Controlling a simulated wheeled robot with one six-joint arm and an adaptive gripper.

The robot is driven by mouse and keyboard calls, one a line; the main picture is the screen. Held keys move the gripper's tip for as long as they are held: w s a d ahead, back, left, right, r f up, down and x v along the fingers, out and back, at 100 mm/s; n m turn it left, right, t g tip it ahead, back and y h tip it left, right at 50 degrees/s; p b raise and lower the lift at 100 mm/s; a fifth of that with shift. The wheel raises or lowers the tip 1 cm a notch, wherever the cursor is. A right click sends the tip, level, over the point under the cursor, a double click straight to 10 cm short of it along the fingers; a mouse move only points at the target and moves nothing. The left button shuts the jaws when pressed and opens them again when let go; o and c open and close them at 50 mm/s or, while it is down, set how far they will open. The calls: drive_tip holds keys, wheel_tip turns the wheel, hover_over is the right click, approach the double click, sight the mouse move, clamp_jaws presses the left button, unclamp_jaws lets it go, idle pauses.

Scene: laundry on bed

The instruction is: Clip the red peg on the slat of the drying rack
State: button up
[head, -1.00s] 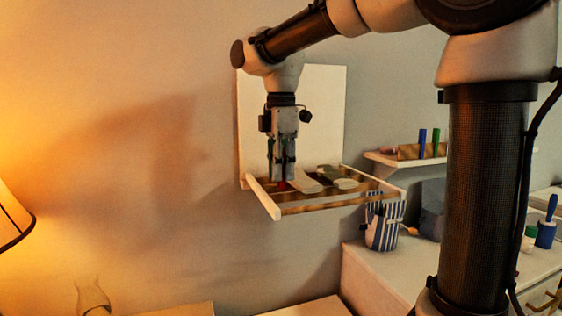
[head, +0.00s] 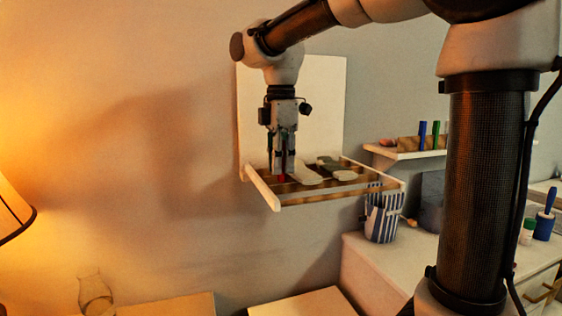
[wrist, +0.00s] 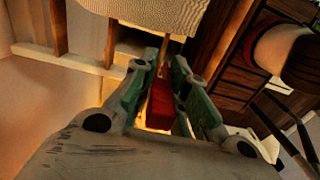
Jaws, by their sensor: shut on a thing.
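The red peg (wrist: 161,101) is between the fingers of my gripper (wrist: 163,85) in the wrist view, and the fingers are shut on it. In the head view my gripper (head: 283,172) points down over the left part of the drying rack, with a little of the red peg (head: 283,177) showing at the fingertips. The drying rack (head: 262,189) is a white frame with brown wooden slats, folded out from a white wall panel. The peg is at or just above a slat (head: 325,195); I cannot tell whether it touches it.
Pale cloth items (head: 304,177) lie on the rack right beside my gripper. A striped pot (head: 383,217) stands on the white cabinet below right. A shelf (head: 405,152) with pens is further right. A lamp (head: 14,212) is at the far left.

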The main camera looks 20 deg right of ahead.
drive_tip(key=shift+f, duration=2.85)
drive_tip(key=o, duration=0.8)
drive_tip(key=shift+c, duration=0.2)
wheel_tip(320, 180, up, 12)
drive_tip(key=shift+r, duration=0.1)
